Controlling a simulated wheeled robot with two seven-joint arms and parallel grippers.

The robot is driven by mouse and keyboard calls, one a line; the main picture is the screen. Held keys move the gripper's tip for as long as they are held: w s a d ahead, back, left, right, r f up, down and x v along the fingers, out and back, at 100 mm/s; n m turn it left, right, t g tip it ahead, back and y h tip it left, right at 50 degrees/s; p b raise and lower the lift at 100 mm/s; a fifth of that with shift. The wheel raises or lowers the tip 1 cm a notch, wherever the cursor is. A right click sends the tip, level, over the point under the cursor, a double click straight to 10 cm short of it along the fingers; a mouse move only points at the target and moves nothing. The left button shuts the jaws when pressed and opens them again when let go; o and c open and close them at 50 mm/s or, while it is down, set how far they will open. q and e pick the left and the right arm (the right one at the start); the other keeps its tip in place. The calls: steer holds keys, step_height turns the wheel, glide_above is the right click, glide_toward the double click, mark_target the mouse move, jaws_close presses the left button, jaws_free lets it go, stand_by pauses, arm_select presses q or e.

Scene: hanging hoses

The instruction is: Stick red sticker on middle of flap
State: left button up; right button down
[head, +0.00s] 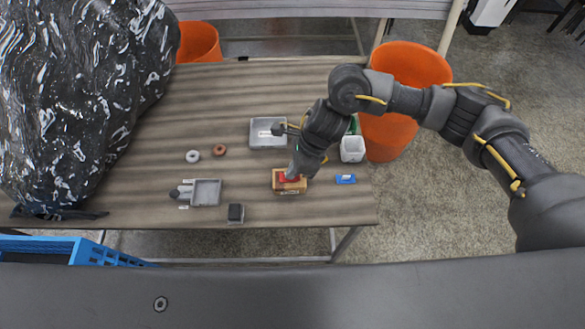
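A small brown box (287,189) sits near the front right of the table. A red patch (287,179), which looks like the red sticker, lies at the top of the box. My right gripper (294,175) points down at the box, right at the red patch. Its fingers are small and partly hidden by the wrist, so I cannot tell whether they are open or shut, or whether they touch the patch. I cannot make out the flap as separate from the box.
On the wooden table (130,205) are a grey tray (267,145), another grey tray (206,192), a black block (236,213), two rings (193,156), a blue item (345,179) and a white container (352,154). Orange bins (412,62) stand behind. A black patterned bag (75,95) fills the left.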

steer(key=shift+f, duration=0.1)
stand_by(0.4)
steer(key=c, duration=1.7)
jaws_free()
steer(key=shift+o, duration=0.6)
steer(key=o, duration=0.4)
steer(key=shift+r+p, duration=1.6)
steer(key=shift+r, duration=1.95)
